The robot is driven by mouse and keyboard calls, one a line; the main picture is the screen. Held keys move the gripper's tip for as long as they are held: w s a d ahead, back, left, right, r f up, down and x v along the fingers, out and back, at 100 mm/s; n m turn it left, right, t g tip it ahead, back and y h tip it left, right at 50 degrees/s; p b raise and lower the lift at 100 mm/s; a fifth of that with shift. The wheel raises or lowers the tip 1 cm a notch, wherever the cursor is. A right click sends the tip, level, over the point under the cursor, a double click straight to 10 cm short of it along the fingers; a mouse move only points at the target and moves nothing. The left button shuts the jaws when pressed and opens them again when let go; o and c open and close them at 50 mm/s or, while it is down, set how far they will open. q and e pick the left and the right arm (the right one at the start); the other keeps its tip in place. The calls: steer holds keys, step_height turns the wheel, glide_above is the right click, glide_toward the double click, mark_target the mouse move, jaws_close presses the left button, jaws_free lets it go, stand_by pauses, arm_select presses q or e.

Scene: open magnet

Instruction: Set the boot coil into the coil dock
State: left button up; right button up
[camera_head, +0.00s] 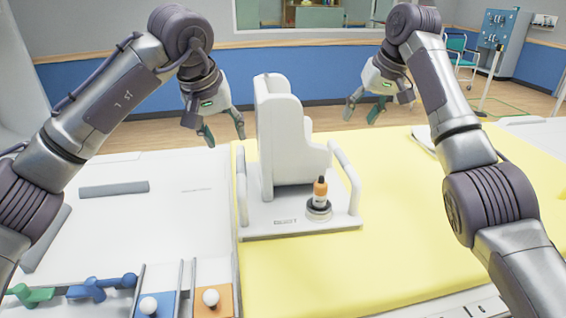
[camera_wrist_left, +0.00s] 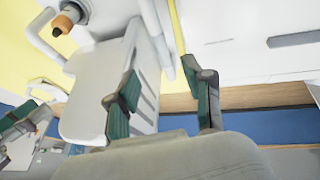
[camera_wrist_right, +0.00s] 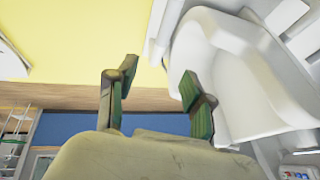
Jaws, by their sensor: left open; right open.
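The white boot-shaped coil (camera_head: 285,135) stands upright on a white base plate (camera_head: 262,229) with a rail on each side, at the yellow mat's left edge. I cannot tell whether this plate is the coil dock or part of the coil. The coil also shows in the right wrist view (camera_wrist_right: 245,75).
The yellow mat (camera_head: 420,215) is clear right of the plate. A white flat item (camera_head: 428,142) lies partly behind my right arm. The white top at left bears a grey bar (camera_head: 114,188). Front left are green (camera_head: 32,294) and blue (camera_head: 98,287) handles and white balls (camera_head: 211,298) in trays.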

mark_target(240, 168)
arm_select(q)
steer(key=x, duration=1.4)
arm_select(e)
steer(key=x, duration=1.4)
steer(key=shift+w, duration=0.1)
arm_select(q)
jaws_close()
arm_select(e)
jaws_close()
